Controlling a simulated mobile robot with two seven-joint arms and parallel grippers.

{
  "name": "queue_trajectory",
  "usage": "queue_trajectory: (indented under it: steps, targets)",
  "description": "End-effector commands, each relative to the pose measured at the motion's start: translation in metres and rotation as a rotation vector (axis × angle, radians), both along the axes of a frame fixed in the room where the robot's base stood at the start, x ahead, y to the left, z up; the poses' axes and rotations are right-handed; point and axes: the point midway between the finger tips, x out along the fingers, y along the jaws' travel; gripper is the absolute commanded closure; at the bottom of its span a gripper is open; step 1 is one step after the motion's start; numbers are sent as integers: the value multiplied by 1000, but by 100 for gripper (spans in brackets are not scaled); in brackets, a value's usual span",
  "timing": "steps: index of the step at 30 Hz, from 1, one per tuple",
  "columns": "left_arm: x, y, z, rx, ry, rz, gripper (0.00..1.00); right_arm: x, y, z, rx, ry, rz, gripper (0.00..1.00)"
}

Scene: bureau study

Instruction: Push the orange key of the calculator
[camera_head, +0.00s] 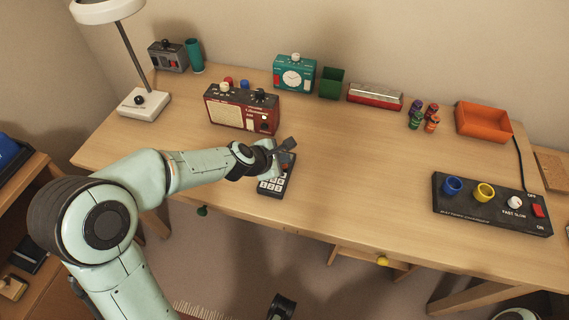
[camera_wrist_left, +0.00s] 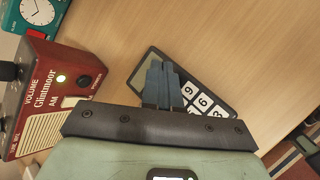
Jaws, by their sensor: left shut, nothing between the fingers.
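The calculator (camera_head: 263,188) is a dark slab with white number keys, lying on the desk near its front edge. A small orange-red spot, likely the orange key (camera_head: 284,166), shows beside my left gripper in the head view. My left gripper (camera_head: 280,159) is shut and empty, over the upper part of the calculator. In the left wrist view its closed fingers (camera_wrist_left: 162,84) cover the middle of the calculator (camera_wrist_left: 209,100), between display and number keys. The orange key is hidden there. I cannot tell whether the fingertips touch.
A red radio (camera_head: 228,112) stands just behind and left of the calculator. A lamp (camera_head: 140,102) is further left. A black control panel (camera_head: 490,212) lies at the right. A teal clock (camera_head: 294,77), green bin (camera_head: 332,84) and orange tray (camera_head: 482,124) stand at the back. The desk's middle is clear.

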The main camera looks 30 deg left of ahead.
Motion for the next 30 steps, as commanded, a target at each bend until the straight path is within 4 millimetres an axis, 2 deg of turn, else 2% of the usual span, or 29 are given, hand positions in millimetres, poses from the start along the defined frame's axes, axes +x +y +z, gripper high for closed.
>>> queue_trajectory:
  steps: [7, 30]
  targets:
    - [0, 0, -9, -1, 0, 1, 100, -1, 0, -10, 0, 3, 0, 57]
    - [0, 0, -12, 0, 1, -1, 100, -1, 0, -13, -1, 4, -1, 57]
